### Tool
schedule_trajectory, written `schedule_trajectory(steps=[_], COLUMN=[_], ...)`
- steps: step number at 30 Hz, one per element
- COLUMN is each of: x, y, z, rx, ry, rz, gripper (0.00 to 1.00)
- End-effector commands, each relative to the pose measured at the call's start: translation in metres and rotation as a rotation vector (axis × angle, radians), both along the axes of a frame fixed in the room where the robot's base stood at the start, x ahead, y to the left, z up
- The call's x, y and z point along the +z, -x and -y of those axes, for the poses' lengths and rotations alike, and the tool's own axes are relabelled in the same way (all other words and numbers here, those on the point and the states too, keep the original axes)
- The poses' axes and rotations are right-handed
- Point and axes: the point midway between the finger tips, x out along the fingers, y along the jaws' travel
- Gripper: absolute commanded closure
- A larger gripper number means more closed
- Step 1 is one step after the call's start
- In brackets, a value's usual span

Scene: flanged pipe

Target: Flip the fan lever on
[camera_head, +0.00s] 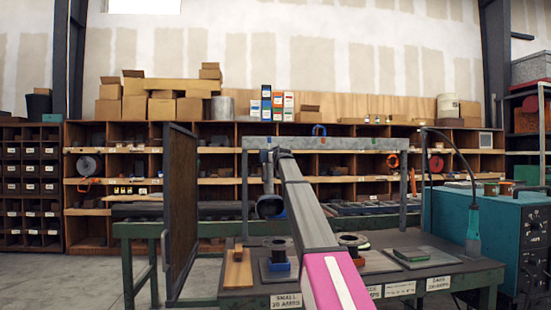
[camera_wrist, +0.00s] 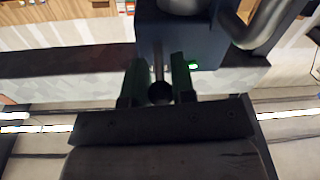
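In the wrist view, the fan lever (camera_wrist: 159,66) is a thin dark rod with a round dark knob (camera_wrist: 160,93), coming from a dark blue-grey box (camera_wrist: 207,45). A small green light (camera_wrist: 193,66) glows on the box. My gripper (camera_wrist: 158,88) has one finger on each side of the lever, with the knob between the fingertips. A narrow gap shows beside the rod. I cannot tell whether a finger touches the knob. In the head view, my arm hides the lever and most of the gripper.
A dark round hood (camera_head: 270,206) hangs left of my arm. A workbench (camera_head: 440,270) below holds flanged parts and a wooden block (camera_head: 238,268). A dark upright panel (camera_head: 180,205) stands at left, and a teal machine (camera_head: 490,230) at right. A curved pipe (camera_wrist: 255,25) runs beside the box.

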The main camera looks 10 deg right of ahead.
Motion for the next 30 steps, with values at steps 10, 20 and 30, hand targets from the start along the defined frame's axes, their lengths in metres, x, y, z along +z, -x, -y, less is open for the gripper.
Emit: schedule_trajectory(steps=[10,20,30], x=[0.0058,0.0060,0.0060], y=[-0.0032,-0.0022,-0.0023], z=[-0.0002,-0.0001,-0.0001], rx=[0.000,0.000,0.000], ry=[-0.001,0.000,0.000], rz=[-0.128,-0.168,-0.167], gripper=[1.00,1.00,0.52])
